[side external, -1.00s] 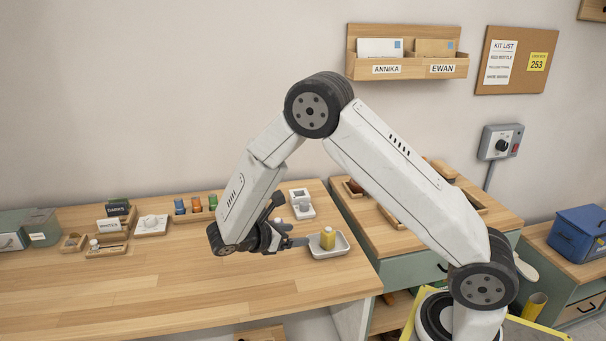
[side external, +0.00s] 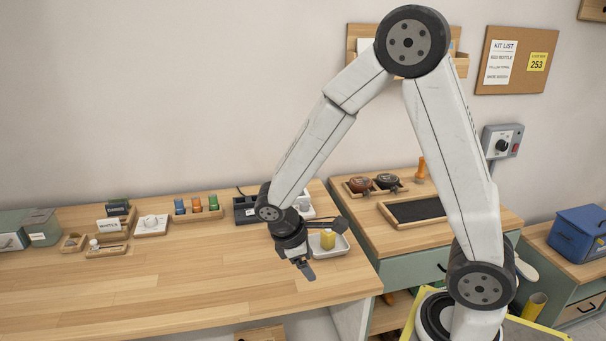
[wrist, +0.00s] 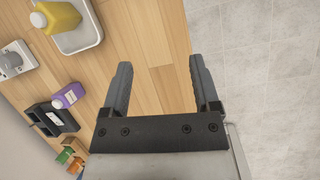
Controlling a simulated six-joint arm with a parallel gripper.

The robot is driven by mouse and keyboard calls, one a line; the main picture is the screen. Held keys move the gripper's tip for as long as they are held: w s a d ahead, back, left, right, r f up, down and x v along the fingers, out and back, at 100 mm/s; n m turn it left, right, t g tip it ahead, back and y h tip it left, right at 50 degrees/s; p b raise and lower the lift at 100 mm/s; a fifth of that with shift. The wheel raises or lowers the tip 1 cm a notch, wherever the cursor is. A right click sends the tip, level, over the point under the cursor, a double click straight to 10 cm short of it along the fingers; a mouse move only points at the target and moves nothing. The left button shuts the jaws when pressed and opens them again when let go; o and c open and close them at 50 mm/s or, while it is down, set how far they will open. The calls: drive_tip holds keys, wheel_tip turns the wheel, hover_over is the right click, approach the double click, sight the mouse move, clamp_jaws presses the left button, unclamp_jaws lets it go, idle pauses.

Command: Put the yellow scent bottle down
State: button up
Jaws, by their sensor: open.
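The yellow scent bottle (side external: 328,239) stands in a small white tray (side external: 343,250) near the right end of the wooden worktop. In the wrist view the bottle (wrist: 62,15) and tray (wrist: 88,42) are at the upper left, outside the jaws and partly cut off by the frame edge. My gripper (wrist: 160,62) is open, with nothing between its fingers. In the side external view it is over the worktop just left of the tray, and one dark finger crosses the picture near the tray's back edge.
A black holder (side external: 245,211) and a white device (side external: 305,207) stand behind my gripper. Small coloured bottles (side external: 197,204) stand in a rack farther left. The front worktop (side external: 180,280) is clear.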

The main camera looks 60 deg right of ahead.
drive_tip(key=a+r+m+t+y, duration=0.1)
drive_tip(key=m, duration=0.1)
drive_tip(key=s+a+r+m+t+y, duration=0.1)
drive_tip(key=m+t, duration=0.1)
drive_tip(key=s+a+m+t+y, duration=0.1)
drive_tip(key=m+t, duration=0.1)
drive_tip(key=shift+a+r+m+y, duration=0.25)
drive_tip(key=shift+r+m+y, duration=0.15)
